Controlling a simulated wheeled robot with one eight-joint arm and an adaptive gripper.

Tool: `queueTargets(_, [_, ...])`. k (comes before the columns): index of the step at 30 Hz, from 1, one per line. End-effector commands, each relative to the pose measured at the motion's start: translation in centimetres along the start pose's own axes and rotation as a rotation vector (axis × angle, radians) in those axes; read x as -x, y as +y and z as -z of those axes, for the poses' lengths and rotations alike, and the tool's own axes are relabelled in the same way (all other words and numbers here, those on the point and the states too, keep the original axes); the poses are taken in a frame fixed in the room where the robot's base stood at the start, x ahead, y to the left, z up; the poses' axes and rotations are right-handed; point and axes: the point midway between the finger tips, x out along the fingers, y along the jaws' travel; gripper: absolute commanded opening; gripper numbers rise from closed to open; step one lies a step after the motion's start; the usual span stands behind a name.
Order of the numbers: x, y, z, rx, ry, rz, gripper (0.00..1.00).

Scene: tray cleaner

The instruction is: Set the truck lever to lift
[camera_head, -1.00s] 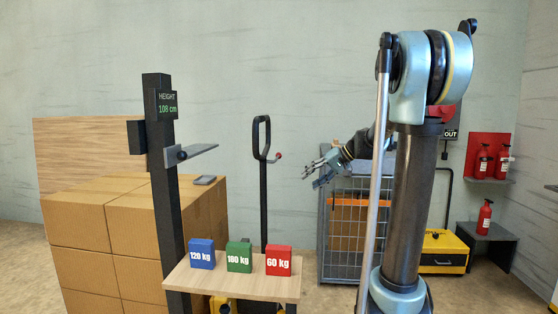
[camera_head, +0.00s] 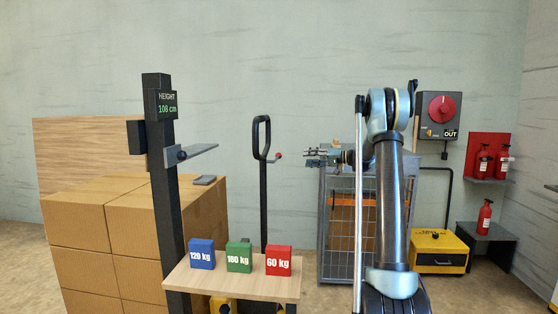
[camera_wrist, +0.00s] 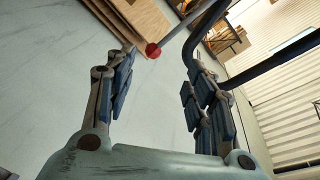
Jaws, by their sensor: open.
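The truck handle (camera_head: 262,138) is a dark upright loop on a black pole behind the small table. The truck lever with its red knob (camera_head: 278,156) sticks out to the right of the handle's lower end. My gripper (camera_head: 308,157) is open and empty, right of the red knob, with a gap in the picture. It points left at about the knob's height. In the wrist view the red knob (camera_wrist: 153,50) lies ahead between my open fingers (camera_wrist: 160,70), on its grey rod beside the dark handle. I cannot tell the lever's marked setting.
A wooden table (camera_head: 240,287) holds blue, green and red weight blocks. A black height post (camera_head: 168,220) and stacked cartons (camera_head: 90,220) stand left. A wire cage (camera_head: 340,260) stands under my gripper.

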Motion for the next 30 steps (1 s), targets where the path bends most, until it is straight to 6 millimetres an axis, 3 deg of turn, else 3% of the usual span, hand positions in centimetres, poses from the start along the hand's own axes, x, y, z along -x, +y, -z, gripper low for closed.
queueTargets(6, [0.0, 1.8, 1.8, 0.016, 0.037, 0.054, 0.49])
queueTargets(14, [-1.4, 2.0, 2.2, 0.019, 0.044, 0.064, 0.49])
queueTargets(30, [-10.8, 1.4, 2.5, 0.019, 0.042, 0.065, 0.49])
